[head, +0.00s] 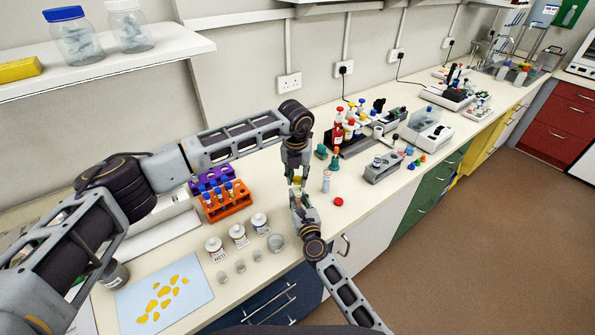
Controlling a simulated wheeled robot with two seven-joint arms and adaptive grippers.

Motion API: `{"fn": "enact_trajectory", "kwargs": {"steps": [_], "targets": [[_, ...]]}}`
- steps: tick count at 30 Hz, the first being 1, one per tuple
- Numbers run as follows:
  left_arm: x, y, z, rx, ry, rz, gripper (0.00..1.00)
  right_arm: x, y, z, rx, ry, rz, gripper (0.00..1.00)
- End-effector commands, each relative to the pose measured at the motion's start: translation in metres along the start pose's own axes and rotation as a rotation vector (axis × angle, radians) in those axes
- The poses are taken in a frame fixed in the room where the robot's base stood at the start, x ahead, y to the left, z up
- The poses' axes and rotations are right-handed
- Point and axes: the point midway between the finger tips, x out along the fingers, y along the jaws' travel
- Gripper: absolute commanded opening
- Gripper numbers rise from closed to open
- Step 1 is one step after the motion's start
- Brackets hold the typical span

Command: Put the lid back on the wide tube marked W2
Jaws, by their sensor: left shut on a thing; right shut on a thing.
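My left gripper (297,174) points down over the bench and is shut on a small yellow piece (297,181), which looks like a lid. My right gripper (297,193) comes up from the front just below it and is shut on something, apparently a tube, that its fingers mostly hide. The two grippers are nearly touching, so I cannot tell whether lid and tube meet. No W2 mark is readable. A pale tube (326,182) stands upright to their right, and a red lid (338,201) lies on the bench nearby.
Left of the grippers are an orange rack (238,207) with blue-capped tubes and a purple rack (200,186). Labelled jars (215,250) and a glass beaker (277,243) stand in front. A grey block (382,170) and coloured bottles (338,130) stand to the right.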

Motion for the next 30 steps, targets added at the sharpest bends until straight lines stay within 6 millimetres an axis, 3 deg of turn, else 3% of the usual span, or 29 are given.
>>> {"fn": "enact_trajectory", "kwargs": {"steps": [20, 30], "targets": [[0.002, 0.0, 0.0, 0.0, 0.0, 0.0, 0.22, 0.0, 0.0, 0.0, 0.0, 0.0, 0.0, 0.0], [0.013, 0.0, -0.001, 0.0, 0.0, -0.001, 0.22, 0.0, 0.0, 0.0, 0.0, 0.0, 0.0, 0.0]]}}
